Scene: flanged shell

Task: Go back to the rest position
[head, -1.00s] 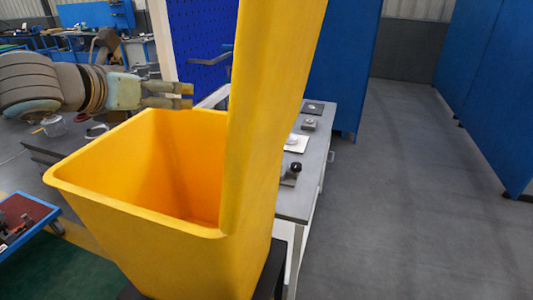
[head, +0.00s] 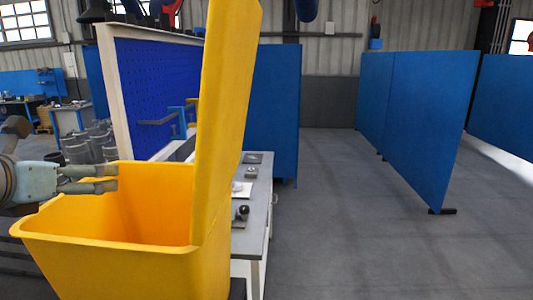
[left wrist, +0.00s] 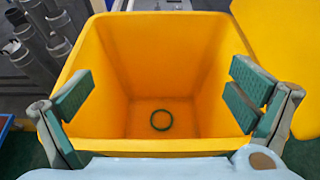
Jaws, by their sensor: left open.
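My left gripper (head: 112,178) is at the left of the head view, over the near left part of the open mouth of a yellow bin (head: 150,185). In the left wrist view its two green-padded fingers (left wrist: 160,100) are spread wide with nothing between them. That view looks down into the bin (left wrist: 200,60), where a green ring (left wrist: 161,120) lies on the floor. The bin's tall yellow lid (head: 225,110) stands upright on its right side. My right gripper is not in view.
A grey bench (head: 252,205) with small parts on it stands behind the bin. A blue pegboard (head: 160,85) and blue partitions (head: 415,115) stand further back. Grey cylinders (head: 95,145) stand at the left. The floor (head: 350,240) at the right is clear.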

